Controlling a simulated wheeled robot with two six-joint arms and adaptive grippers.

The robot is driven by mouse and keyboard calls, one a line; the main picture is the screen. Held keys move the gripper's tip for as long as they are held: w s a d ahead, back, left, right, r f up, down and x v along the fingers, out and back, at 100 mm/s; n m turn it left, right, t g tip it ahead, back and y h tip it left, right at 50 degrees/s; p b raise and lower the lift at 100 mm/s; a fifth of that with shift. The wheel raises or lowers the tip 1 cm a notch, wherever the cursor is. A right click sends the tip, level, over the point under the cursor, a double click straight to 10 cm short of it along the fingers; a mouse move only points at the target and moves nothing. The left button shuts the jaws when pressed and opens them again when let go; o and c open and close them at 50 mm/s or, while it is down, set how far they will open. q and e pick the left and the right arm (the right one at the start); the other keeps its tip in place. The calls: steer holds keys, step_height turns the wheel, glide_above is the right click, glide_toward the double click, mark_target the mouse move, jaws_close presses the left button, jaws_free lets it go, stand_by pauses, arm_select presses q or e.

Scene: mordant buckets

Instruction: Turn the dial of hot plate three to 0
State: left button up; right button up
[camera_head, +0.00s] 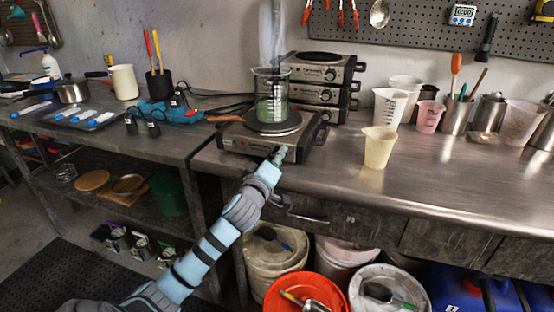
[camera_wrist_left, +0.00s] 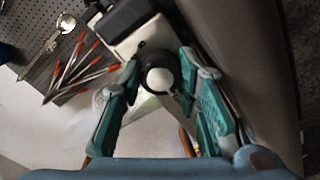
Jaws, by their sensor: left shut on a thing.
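A silver hot plate (camera_head: 243,137) with a round dark top stands near the front edge of the right-hand workbench. A glass beaker (camera_head: 272,98) with green liquid stands on it. My left gripper (camera_head: 279,154) is at the right end of its front panel. The left wrist view shows a round black dial with a pale cap (camera_wrist_left: 160,78) between the teal fingers of this gripper (camera_wrist_left: 160,88), which is shut on it. In the head view the gripper hides the dial. The dial's marks and the plate's number cannot be read. My right gripper is not in view.
More hot plates (camera_head: 321,73) are stacked behind. A cream beaker (camera_head: 379,147) stands to the right, with bare bench around it. Cups and jugs line the back right. Buckets (camera_head: 303,292) stand below the front edge.

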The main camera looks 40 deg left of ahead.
arm_select(q)
steer(key=shift+f+n, duration=0.1)
steer(key=shift+n, duration=0.2)
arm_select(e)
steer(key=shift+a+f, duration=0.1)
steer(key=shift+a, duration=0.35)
